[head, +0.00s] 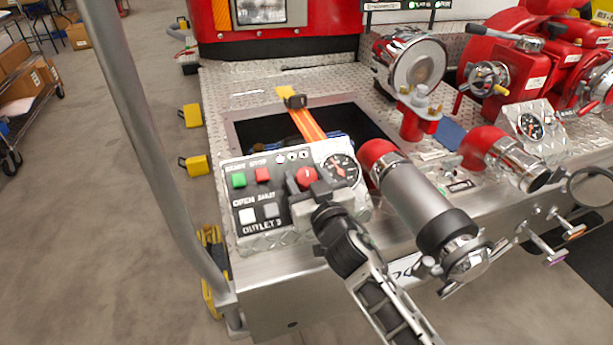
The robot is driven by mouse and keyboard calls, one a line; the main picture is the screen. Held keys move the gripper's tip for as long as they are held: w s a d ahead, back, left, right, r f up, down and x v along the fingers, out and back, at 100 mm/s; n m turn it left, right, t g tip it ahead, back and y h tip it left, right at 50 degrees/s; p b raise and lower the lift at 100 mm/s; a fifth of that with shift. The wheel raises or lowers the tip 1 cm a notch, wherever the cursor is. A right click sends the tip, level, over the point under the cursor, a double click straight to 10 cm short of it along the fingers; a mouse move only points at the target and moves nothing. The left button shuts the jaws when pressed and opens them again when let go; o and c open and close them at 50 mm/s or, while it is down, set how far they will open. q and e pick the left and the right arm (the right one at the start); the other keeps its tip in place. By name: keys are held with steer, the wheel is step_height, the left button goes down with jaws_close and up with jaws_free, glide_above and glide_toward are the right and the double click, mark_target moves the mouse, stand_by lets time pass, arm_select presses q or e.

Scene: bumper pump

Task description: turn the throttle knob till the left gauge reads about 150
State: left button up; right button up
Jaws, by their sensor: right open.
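The red throttle knob (306,176) sits on the control panel, just left of the left gauge (340,169). The gauge has a black dial, and its numbers are too small to read. My right gripper (305,186) reaches in from the lower right and is open at the knob, with its dark jaws to either side of the red cap. Whether the jaws touch the knob cannot be told. The gripper hides the panel below the knob. My left gripper is not in view.
A green button (239,180), a red button (263,175) and pale outlet buttons (247,215) lie left of the knob. A thick metal outlet pipe (412,195) stands close on the right. A second gauge (530,126) is farther right. A grey handrail (150,140) rises on the left.

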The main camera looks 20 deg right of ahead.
steer(key=c, duration=0.7)
steer(key=shift+r+n+y+p, duration=0.25)
steer(key=shift+n+y+p, duration=0.2)
steer(key=shift+p, duration=0.3)
steer(key=shift+n+y+p, duration=0.45)
steer(key=shift+n+p, duration=0.1)
steer(key=shift+p, duration=0.05)
steer(key=shift+n+g+y+p, duration=0.3)
steer(key=shift+n+y+p, duration=0.1)
steer(key=shift+n+y, duration=0.1)
steer(key=shift+f+y, duration=0.3)
steer(key=o, duration=0.7)
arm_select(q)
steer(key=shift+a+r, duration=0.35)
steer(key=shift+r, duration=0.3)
